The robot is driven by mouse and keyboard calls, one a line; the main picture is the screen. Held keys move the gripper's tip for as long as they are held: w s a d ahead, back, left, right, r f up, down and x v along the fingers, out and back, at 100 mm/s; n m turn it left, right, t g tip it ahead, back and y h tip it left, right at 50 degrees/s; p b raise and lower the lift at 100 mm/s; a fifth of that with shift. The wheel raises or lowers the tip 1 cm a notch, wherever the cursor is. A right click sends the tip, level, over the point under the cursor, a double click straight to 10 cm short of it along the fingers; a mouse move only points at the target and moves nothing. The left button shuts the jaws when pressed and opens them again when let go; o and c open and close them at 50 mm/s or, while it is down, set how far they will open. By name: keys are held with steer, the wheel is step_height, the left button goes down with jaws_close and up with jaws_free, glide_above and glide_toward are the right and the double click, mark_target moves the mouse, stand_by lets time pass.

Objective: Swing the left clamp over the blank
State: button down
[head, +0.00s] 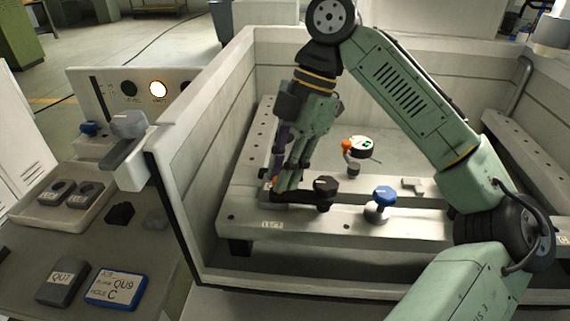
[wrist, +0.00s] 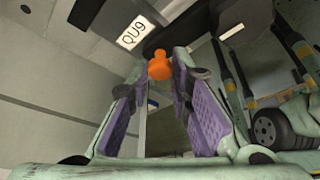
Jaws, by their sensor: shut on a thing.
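My gripper (head: 279,187) points down at the left part of the front rail (head: 300,222), inside the pale tank. In the wrist view, its purple-padded fingers (wrist: 160,70) are closed around an orange knob (wrist: 158,66). The left clamp has a black knob (head: 326,187) standing on the rail just right of my gripper. Its dark arm (head: 296,198) runs left from there to my fingertips, partly hidden by them.
A blue knob (head: 384,197) stands on the rail to the right. A dial (head: 361,147) with an orange part beside it stands behind. The tank wall (head: 178,190) rises at the left. Outside it, a bench (head: 30,245) carries a QU7 block (head: 62,282) and a QU9 card (head: 115,288).

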steer(key=shift+s, duration=0.15)
stand_by(0.4)
steer(key=c, duration=1.5)
jaws_free()
steer(key=shift+o, duration=0.2)
steer(key=shift+r, duration=0.1)
steer(key=v, duration=1.1)
steer(key=shift+r, duration=0.4)
